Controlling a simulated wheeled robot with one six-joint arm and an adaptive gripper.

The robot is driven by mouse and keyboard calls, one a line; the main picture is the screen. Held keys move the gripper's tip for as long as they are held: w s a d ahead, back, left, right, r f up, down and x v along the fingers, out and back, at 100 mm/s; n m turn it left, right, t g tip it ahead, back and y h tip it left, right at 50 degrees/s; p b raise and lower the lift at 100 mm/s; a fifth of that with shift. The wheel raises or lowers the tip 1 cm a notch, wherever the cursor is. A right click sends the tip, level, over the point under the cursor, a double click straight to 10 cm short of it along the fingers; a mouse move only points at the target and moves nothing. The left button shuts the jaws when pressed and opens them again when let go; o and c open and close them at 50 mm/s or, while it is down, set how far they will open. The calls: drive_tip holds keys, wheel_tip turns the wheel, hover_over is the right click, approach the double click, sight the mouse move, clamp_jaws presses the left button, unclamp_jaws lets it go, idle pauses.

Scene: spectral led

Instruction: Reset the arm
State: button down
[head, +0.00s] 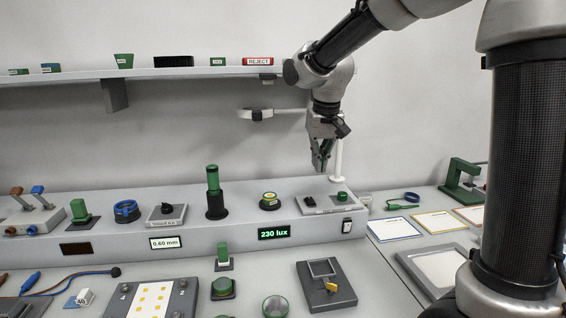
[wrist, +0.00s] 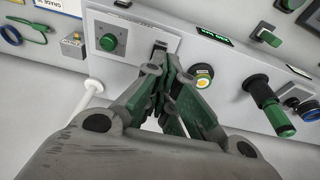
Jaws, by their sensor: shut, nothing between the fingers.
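My arm reaches in from the upper right in the head view and bends down above the back bench. My gripper (head: 321,168) points downward in the air over the right end of the grey raised shelf, near a white post. In the wrist view my gripper (wrist: 160,50) has its fingers together with nothing between them. Behind its fingertips is a light panel with a green knob (wrist: 107,42). The same knob shows in the head view (head: 342,197), below and right of the gripper.
The grey raised shelf (head: 110,232) carries a tall green-topped cylinder (head: 213,180), a yellow-topped button (head: 269,200) and a blue ring (head: 126,210). A display (head: 274,232) reads 230 lux. A wall shelf (head: 200,73) holds a red REJECT sign (head: 258,61). Coloured-edged cards (head: 394,229) lie right.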

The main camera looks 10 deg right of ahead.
drive_tip(key=s+d, duration=0.4)
drive_tip(key=s, duration=0.5)
drive_tip(key=s+d+t, duration=0.1)
drive_tip(key=s+d, duration=0.4)
drive_tip(key=s, duration=0.4)
drive_tip(key=s+d, duration=0.4)
drive_tip(key=s, duration=0.4)
drive_tip(key=shift+s+d+t, duration=0.4)
drive_tip(key=shift+f, duration=0.1)
